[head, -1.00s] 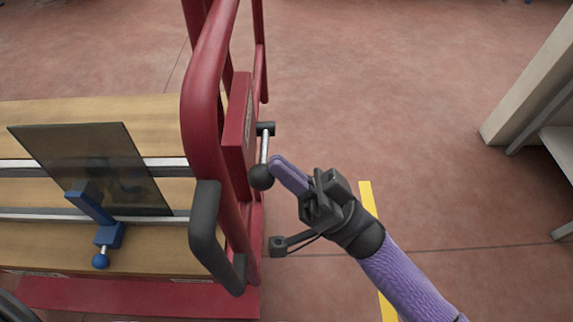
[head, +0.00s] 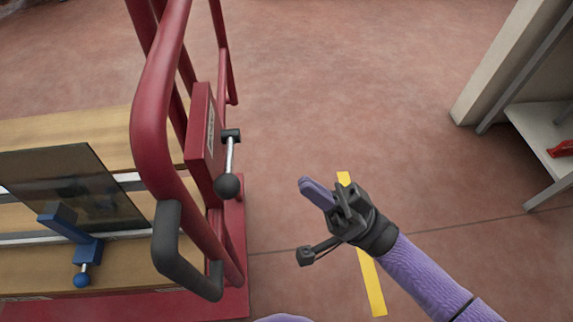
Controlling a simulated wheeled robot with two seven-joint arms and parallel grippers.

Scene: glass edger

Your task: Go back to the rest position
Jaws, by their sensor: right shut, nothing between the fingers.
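My right gripper (head: 305,184) is shut and empty, held over the floor in the middle of the head view. Its purple arm comes in from the lower right. To its left is a lever with a black ball knob (head: 228,186) on the red machine frame (head: 152,110); the lever hangs down, and a gap shows between knob and fingertips. My left gripper is not in view.
A dark glass pane (head: 75,185) with a blue clamp (head: 80,240) stands on the wooden bed (head: 70,130). A black handle (head: 170,250) juts from the frame. A pale shelf unit (head: 500,60) stands at right, holding a red object (head: 562,149). The floor (head: 360,110) between is clear.

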